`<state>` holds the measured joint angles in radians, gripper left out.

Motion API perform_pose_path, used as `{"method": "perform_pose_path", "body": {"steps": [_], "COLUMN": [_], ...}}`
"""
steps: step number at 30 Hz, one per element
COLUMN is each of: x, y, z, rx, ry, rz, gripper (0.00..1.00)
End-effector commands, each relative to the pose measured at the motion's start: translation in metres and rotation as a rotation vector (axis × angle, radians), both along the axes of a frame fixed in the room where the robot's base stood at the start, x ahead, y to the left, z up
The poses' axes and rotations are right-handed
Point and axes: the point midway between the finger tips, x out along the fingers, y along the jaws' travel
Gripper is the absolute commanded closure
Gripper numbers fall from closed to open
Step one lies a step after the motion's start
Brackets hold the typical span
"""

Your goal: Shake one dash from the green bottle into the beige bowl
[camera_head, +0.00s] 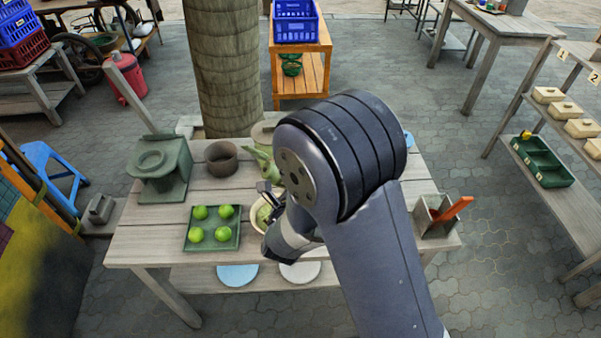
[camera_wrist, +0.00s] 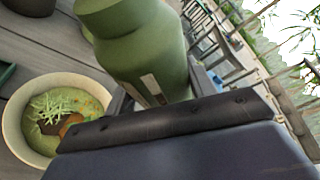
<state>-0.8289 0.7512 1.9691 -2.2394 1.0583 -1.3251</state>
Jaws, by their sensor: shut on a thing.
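The green bottle (camera_wrist: 145,50) fills the upper middle of the wrist view, with a pale label patch low on its side. My gripper (camera_head: 270,192) is shut on it; the fingers are mostly hidden in the wrist view. In the head view the green bottle (camera_head: 263,165) shows partly beside my wrist and looks tilted. The beige bowl (camera_wrist: 14,125) stands on the table, left of and below the bottle in the wrist view. It holds green food with pale shreds and brown and orange bits. In the head view the beige bowl (camera_head: 256,222) is partly hidden by my gripper.
On the wooden table (camera_head: 150,240) are a green tray (camera_head: 213,246) with several green fruits, a brown pot (camera_head: 221,158), a grey-green stand (camera_head: 160,170) and a grey box (camera_head: 436,222) with an orange-handled tool. A tree trunk (camera_head: 226,60) rises behind the table.

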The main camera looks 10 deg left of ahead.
Motion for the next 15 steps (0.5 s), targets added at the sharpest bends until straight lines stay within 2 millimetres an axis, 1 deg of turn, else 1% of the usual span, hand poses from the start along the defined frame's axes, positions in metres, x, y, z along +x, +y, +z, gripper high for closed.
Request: {"method": "perform_pose_path", "body": {"steps": [1, 5, 12, 13, 14, 15], "x": [0.000, -0.004, -0.011, -0.013, -0.013, -0.013], "y": [0.003, 0.012, 0.032, 0.035, 0.036, 0.037], "z": [0.012, 0.030, 0.063, 0.067, 0.064, 0.067], "rx": [0.033, 0.146, 0.401, 0.433, 0.463, 0.502], "ry": [0.005, 0.050, 0.150, 0.164, 0.174, 0.187], "rz": [0.001, 0.000, 0.001, 0.000, 0.000, 0.000], "gripper": [0.73, 0.73, 0.73, 0.73, 0.73, 0.73]}}
